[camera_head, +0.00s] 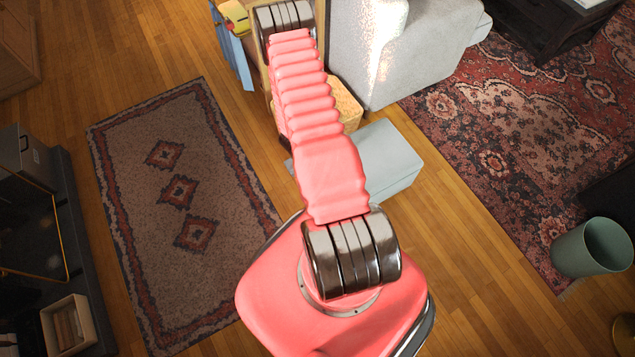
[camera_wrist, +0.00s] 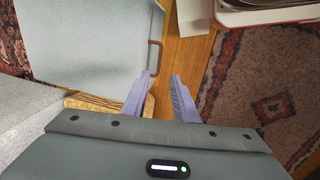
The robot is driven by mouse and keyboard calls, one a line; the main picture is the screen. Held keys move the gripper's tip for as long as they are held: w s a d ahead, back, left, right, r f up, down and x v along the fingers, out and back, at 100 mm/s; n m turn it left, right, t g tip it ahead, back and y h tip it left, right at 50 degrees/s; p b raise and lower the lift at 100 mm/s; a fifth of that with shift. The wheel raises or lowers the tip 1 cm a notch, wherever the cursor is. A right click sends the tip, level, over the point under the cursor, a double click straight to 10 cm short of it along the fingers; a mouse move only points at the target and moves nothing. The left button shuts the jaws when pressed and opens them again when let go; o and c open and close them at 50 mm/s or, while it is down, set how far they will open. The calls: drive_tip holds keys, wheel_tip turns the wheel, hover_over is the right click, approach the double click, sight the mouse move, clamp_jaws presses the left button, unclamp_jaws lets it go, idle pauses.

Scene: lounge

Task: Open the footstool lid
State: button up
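The footstool (camera_head: 388,165) is a pale blue-grey box on the wood floor, partly hidden behind my arm in the head view. Its lid looks shut. In the wrist view the footstool (camera_wrist: 85,45) fills the upper left, with a brown loop-like tab (camera_wrist: 154,57) at its right edge. My gripper (camera_wrist: 161,76) is open and empty, with its two purple fingers apart. The left fingertip shows close to the tab's lower end; I cannot tell whether they touch. My gripper is hidden in the head view.
A woven basket (camera_head: 347,103) and a grey armchair (camera_head: 415,45) stand beside the footstool. A patterned rug (camera_head: 180,200) lies to the left, a red rug (camera_head: 510,130) to the right. A green bin (camera_head: 590,248) stands at right. Bare floor lies right of the footstool.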

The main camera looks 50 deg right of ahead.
wheel_tip(320, 180, down, 13)
drive_tip(key=d, duration=0.2)
drive_tip(key=shift+s+d+f, duration=0.2)
drive_tip(key=shift+s+d, duration=0.1)
drive_tip(key=shift+s, duration=0.1)
idle(0.4)
clamp_jaws()
idle(1.4)
